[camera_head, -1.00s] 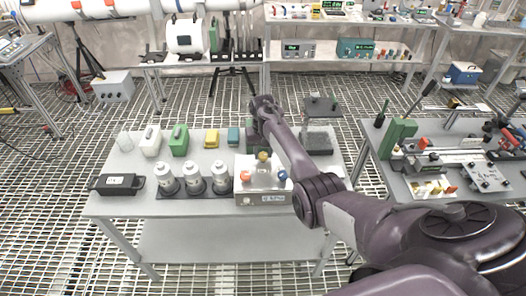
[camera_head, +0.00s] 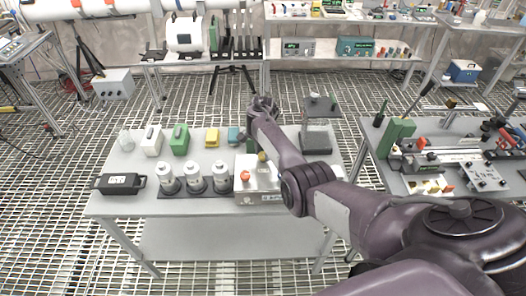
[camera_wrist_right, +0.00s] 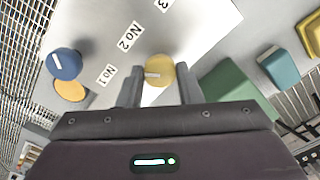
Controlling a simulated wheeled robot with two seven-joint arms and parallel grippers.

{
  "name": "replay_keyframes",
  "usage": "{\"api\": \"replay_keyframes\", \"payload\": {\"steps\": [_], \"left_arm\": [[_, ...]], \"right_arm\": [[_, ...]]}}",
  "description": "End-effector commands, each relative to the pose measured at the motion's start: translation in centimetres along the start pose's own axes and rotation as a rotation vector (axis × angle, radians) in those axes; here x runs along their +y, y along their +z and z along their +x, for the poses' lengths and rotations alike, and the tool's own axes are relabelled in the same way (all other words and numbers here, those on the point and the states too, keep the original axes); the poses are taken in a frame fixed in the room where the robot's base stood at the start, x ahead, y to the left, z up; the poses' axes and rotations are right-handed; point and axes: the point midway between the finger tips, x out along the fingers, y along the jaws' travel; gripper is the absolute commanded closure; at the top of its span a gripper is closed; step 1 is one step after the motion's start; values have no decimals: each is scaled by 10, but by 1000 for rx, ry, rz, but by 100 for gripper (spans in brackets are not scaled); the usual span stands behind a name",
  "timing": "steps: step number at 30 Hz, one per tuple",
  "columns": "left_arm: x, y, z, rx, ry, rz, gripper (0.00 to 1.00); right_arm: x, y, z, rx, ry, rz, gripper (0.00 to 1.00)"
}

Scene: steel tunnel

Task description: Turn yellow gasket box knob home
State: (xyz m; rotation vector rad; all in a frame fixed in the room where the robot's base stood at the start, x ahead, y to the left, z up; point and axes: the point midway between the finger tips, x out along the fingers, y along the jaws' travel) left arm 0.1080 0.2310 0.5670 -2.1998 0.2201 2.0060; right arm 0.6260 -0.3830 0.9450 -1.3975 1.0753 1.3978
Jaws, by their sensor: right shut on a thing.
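The gasket box (camera_head: 243,188) is a pale metal box near the front edge of the middle table. Its yellow knob (camera_wrist_right: 158,71) has a white mark and sits between the fingers of my right gripper (camera_wrist_right: 160,80), which is shut on it. In the head view, the yellow knob (camera_head: 262,156) shows just left of my arm. The labels No 1 and No 2 (camera_wrist_right: 125,38) are on the box face beside the knob. A blue knob (camera_wrist_right: 64,63) is left of it in the wrist view. An orange knob (camera_head: 245,175) shows in the head view. My left gripper is out of view.
Three white canisters (camera_head: 194,180) stand left of the box. A black case (camera_head: 119,183) lies at the table's left. Green (camera_head: 179,140), yellow (camera_head: 212,137) and teal (camera_head: 234,136) blocks stand behind. A grey stand (camera_head: 317,138) is close right of my arm.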

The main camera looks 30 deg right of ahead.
Motion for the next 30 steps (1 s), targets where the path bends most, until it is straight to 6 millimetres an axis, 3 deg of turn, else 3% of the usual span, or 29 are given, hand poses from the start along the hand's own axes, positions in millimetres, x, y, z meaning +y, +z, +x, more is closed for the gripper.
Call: {"api": "replay_keyframes", "payload": {"steps": [30], "left_arm": [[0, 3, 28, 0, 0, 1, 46]], "right_arm": [[0, 1, 3, -1, 0, 966, 91]]}}
